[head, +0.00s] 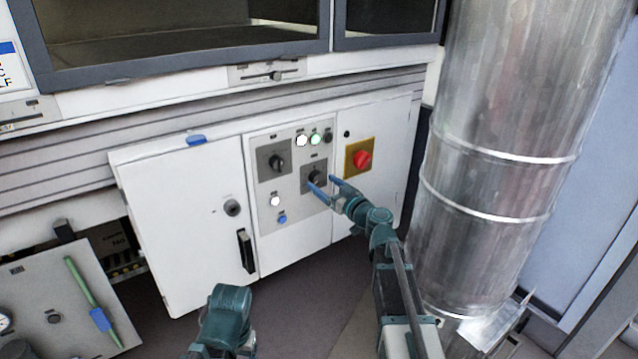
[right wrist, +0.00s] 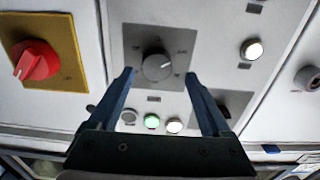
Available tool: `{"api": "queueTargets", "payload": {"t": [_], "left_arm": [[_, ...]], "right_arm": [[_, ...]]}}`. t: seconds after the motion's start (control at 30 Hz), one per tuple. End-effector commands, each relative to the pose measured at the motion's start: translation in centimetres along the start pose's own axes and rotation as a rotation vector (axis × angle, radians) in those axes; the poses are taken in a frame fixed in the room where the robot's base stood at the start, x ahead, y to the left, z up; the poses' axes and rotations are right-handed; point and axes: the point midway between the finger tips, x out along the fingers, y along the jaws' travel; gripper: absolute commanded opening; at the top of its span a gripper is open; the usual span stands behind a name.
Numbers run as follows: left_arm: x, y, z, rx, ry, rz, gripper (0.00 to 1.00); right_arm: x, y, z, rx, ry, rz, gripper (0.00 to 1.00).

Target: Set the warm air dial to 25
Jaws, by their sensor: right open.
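The control panel on the white cabinet holds two dark rotary dials on grey plates. The lower right dial (head: 316,177) sits just beyond the fingertips of my right gripper (head: 322,184). In the right wrist view this dial (right wrist: 157,67) is round with a pale pointer mark and lies between and beyond the two open fingers (right wrist: 158,80); nothing is held. The upper left dial (head: 276,162) is clear in the head view. Its grey plate is partly behind a finger in the right wrist view. The dial labels are too small to read. My left gripper is not visible; only a teal left arm part shows.
A red switch (head: 362,159) on a yellow plate is right of the dial. Indicator lights (head: 308,139) sit above it, and a white button (head: 275,201) and blue button (head: 282,219) lower left. A large metal duct (head: 520,120) stands close on the right.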

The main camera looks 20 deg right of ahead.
Motion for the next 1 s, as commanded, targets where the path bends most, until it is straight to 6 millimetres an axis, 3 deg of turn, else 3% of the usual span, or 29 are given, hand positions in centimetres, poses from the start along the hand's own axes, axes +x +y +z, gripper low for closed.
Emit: {"api": "queueTargets", "payload": {"t": [0.2, 0.53, 1.0], "left_arm": [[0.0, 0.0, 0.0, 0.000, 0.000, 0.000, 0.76], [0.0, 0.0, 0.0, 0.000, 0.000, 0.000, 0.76], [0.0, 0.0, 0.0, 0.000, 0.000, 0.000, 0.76]], "right_arm": [[1.7, 0.0, 0.0, 0.000, 0.000, 0.000, 0.83], [1.8, 0.0, 0.0, 0.000, 0.000, 0.000, 0.83], [1.8, -0.1, 0.0, 0.000, 0.000, -0.001, 0.00]]}}
